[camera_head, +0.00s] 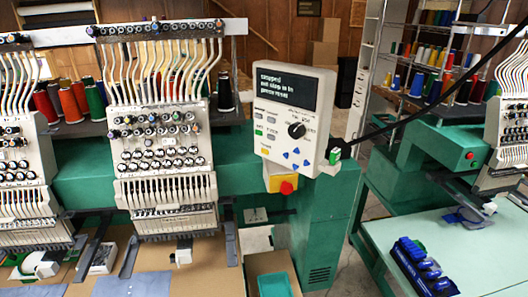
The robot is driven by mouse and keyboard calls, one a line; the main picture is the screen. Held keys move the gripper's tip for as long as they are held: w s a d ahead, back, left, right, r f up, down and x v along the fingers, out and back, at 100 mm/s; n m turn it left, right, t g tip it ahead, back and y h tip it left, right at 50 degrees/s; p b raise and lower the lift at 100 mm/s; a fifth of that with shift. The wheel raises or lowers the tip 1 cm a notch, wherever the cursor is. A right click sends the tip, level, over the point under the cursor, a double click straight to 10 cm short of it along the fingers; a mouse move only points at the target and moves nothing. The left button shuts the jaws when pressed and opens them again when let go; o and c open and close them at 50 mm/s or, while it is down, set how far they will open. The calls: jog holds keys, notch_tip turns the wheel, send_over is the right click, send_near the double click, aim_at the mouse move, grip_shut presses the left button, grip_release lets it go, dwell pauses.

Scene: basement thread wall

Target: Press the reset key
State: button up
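A pale control panel (326,134) stands on the green machine body at the middle, turned slightly. Its dark screen (287,87) shows pale text that seems to say stopped, stop is in, press reset. Below are small grey keys, a green key (258,132), a yellow key (265,150), blue arrow keys (295,151) and a black dial (297,130). The key labels are too small to read, so I cannot tell which is the reset key. A red mushroom button (287,187) on a yellow box sits under the panel. My gripper is not in view.
Embroidery heads (160,140) stand left of the panel, with cloth on the table below. A black cable (420,110) runs from the panel's right side to the upper right. Another machine table (450,245) stands at right, holding a blue rack (423,267).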

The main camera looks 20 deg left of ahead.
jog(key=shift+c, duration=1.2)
